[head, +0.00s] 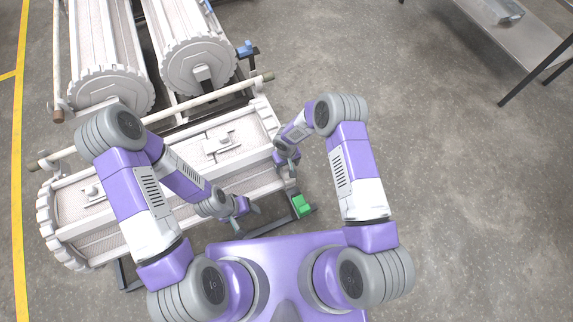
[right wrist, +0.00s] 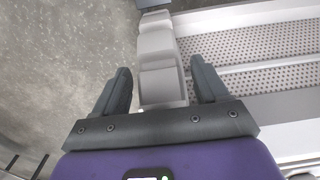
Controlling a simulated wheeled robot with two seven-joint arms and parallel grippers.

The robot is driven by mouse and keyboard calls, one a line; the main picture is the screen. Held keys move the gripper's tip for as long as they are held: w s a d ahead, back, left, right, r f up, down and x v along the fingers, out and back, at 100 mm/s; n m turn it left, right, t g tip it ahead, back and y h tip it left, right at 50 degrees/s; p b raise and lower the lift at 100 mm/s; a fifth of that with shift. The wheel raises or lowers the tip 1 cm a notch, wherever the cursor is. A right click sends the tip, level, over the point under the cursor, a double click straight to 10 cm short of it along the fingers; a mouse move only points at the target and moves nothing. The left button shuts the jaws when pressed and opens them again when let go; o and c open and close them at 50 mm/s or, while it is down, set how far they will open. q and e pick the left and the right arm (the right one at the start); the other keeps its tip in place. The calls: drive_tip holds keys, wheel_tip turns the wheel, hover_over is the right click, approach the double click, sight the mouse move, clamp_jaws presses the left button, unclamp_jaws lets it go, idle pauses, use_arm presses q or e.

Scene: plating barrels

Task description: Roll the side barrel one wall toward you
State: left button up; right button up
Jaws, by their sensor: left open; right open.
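The side barrel (head: 215,140) is a white, ribbed barrel with toothed end rims, lying crosswise just in front of me. A latched panel faces up on its top wall. My right gripper (head: 288,166) is open at the barrel's right end. In the right wrist view, its two dark fingers (right wrist: 163,85) stand on either side of the pale, segmented end rim (right wrist: 160,60), apart from each other; contact cannot be told. Perforated wall panels (right wrist: 265,75) show beside the rim. My left gripper (head: 244,214) is open and empty near the barrel's front edge, right of its middle.
Two more white barrels (head: 100,50) (head: 185,40) lie behind, end-on to me. A pale rod (head: 215,93) runs between them and the side barrel. A green block (head: 300,205) sits on the dark frame at right. A metal table (head: 520,40) stands far right; the floor between is clear.

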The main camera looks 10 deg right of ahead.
sight(289, 183)
clamp_jaws()
drive_tip(key=s+f+b, duration=0.1)
drive_tip(key=f+t+b, duration=0.1)
drive_tip(key=f+b, duration=0.1)
drive_tip(key=shift+s+d, duration=0.1)
drive_tip(key=shift+s, duration=0.3)
drive_tip(key=f+b, duration=0.1)
drive_tip(key=s+f+t+b, duration=0.1)
drive_tip(key=shift+s+d+f+y+b, duration=0.1)
drive_tip(key=shift+s+f+y+b, duration=0.05)
drive_tip(key=shift+s+y+b, duration=0.2)
drive_tip(key=shift+s+d+f+t+y, duration=0.1)
drive_tip(key=shift+f+t+y, duration=0.1)
drive_tip(key=shift+f+t, duration=0.25)
drive_tip(key=shift+s+f+t+y, duration=0.1)
drive_tip(key=shift+f+t+y, duration=0.05)
drive_tip(key=shift+f+t, duration=0.3)
drive_tip(key=shift+d+f+t, duration=0.15)
drive_tip(key=shift+f+t, duration=0.55)
drive_tip(key=shift+f, duration=0.6)
